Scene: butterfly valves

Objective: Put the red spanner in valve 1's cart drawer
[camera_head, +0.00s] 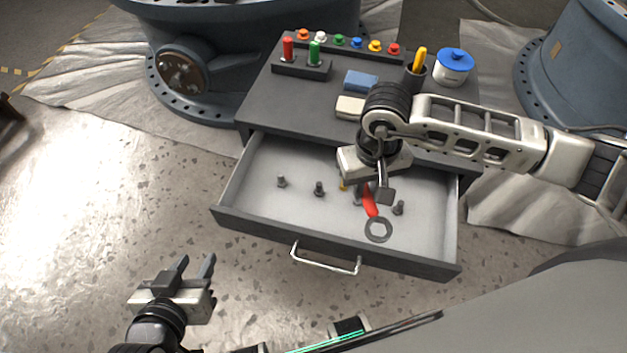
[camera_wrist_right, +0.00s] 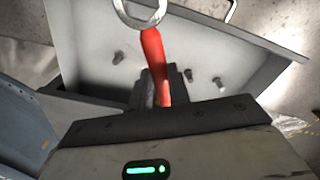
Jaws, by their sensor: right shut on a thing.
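The red spanner (camera_head: 369,203) has a red handle and a grey ring end, and is in or just above the open cart drawer (camera_head: 270,215). My right gripper (camera_head: 372,192) is shut on its handle, over the drawer. In the right wrist view the spanner (camera_wrist_right: 155,60) reaches out from between the fingers (camera_wrist_right: 160,88), with the drawer (camera_wrist_right: 90,60) beneath. I cannot tell whether the spanner touches the drawer floor. My left gripper (camera_head: 195,270) is open and empty, to the left of the drawer front.
Several dark bolts (camera_head: 319,188) stand in the drawer. The cart top (camera_head: 265,98) holds red and green cylinders, coloured knobs, a blue block, a beige block, a pen cup (camera_head: 414,78) and a blue-lidded jar (camera_head: 453,68). Large blue-grey valve bodies (camera_head: 185,70) stand behind. The left floor is clear.

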